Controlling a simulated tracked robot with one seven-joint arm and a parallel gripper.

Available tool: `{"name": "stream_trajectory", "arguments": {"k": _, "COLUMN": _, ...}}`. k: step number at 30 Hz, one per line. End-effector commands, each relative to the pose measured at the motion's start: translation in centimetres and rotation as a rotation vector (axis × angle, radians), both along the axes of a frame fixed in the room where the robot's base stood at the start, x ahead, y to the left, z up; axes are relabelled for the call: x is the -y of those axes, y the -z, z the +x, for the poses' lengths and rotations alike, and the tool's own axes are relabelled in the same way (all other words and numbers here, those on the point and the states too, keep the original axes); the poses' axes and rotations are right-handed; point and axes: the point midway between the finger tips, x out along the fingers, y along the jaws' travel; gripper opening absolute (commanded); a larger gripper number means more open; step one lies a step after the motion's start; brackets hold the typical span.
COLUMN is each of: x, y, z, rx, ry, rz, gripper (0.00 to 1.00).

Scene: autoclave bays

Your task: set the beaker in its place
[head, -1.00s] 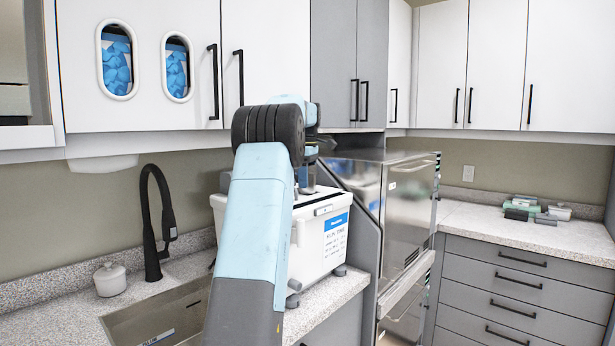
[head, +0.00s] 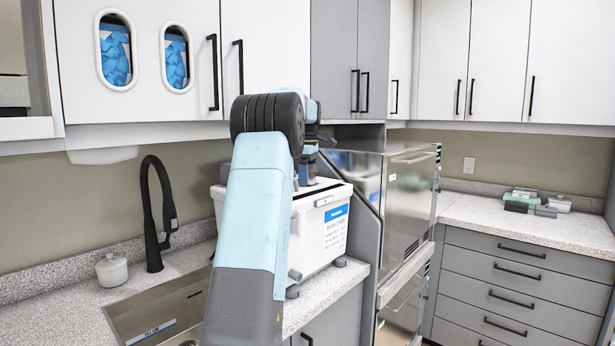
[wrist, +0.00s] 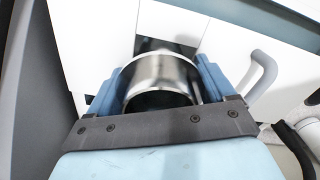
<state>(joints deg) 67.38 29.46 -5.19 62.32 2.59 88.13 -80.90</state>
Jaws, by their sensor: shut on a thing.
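The beaker (wrist: 160,75) is a shiny metal cylinder. In the wrist view it sits between the two blue fingers of my gripper (wrist: 163,85), which is shut on it. Behind it are the white top of a bench unit and a dark opening (wrist: 150,45), partly hidden by the beaker. In the head view my gripper (head: 307,172) is low over the top of this white box-shaped unit (head: 322,232), which has a blue label. My arm hides much of the unit, and the beaker cannot be made out there. I cannot tell whether the beaker touches the unit.
A sink (head: 165,308) with a black tap (head: 155,215) and a small white lidded pot (head: 112,270) are to the left. A grey panel and a steel autoclave (head: 408,190) stand right of the unit. Small boxes (head: 535,203) lie on the far right counter.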

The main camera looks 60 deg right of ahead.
Motion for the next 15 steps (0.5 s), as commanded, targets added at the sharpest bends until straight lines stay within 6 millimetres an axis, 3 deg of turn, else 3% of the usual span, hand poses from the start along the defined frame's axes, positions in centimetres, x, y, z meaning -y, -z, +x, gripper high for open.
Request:
{"name": "stream_trajectory", "arguments": {"k": 2, "x": 0.0, "y": 0.14, "z": -0.01, "rx": -0.001, "ry": 0.0, "rz": 0.003, "gripper": 0.49}}
{"name": "stream_trajectory", "arguments": {"k": 3, "x": 0.0, "y": 0.15, "z": -0.01, "rx": -0.001, "ry": 0.0, "rz": 0.003, "gripper": 0.85}}
{"name": "stream_trajectory", "arguments": {"k": 8, "x": 0.0, "y": 0.19, "z": -0.01, "rx": -0.002, "ry": 0.0, "rz": 0.004, "gripper": 1.0}}
{"name": "stream_trajectory", "arguments": {"k": 15, "x": 0.0, "y": 0.23, "z": 0.0, "rx": -0.002, "ry": 0.0, "rz": 0.005, "gripper": 1.0}}
